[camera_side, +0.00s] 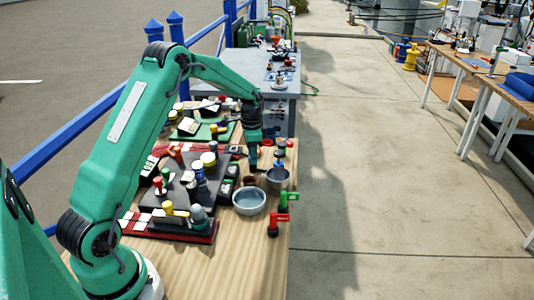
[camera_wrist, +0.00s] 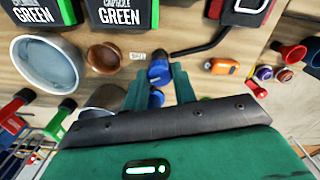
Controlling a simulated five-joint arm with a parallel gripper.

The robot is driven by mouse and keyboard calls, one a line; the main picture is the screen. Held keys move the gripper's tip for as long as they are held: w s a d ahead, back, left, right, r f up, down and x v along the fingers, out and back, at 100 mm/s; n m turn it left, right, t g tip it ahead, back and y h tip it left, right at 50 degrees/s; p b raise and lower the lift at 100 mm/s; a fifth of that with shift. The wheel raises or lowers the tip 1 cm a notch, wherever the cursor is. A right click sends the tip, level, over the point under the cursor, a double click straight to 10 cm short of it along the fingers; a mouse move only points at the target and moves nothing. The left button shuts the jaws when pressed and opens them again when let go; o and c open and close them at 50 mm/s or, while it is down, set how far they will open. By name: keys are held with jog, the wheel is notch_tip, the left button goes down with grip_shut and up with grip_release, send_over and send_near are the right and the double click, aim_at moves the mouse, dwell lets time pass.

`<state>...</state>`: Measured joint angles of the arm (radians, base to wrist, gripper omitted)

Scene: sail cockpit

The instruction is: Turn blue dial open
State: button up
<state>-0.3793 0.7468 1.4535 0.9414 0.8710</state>
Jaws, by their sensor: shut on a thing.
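The blue dial (camera_wrist: 160,72) shows in the wrist view as a small dark blue knob standing on the wooden table top. It lies between the tips of the two green fingers of my gripper (camera_wrist: 160,83), which are shut on it. More blue shows lower down between the fingers, partly hidden by the gripper body. In the side view my gripper (camera_side: 254,166) points down at the table beside the bowls. The dial cannot be made out there. Its turned position cannot be read in either view.
A grey bowl (camera_side: 249,201) and a metal cup (camera_side: 277,178) stand close to my gripper. Red and green valves (camera_side: 284,200) stand at the table's right edge. A crowded dark tray (camera_side: 172,226) lies left. An orange object (camera_wrist: 222,66) and a black bent rod (camera_wrist: 201,44) are near the dial.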

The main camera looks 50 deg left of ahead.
jog(key=n, duration=0.5)
jog(key=shift+n, duration=0.3)
jog(key=shift+r+n, duration=0.1)
jog(key=shift+n, duration=2.2)
jog(key=o, duration=1)
notch_tip(320, 180, up, 7)
jog(key=shift+r, duration=0.4)
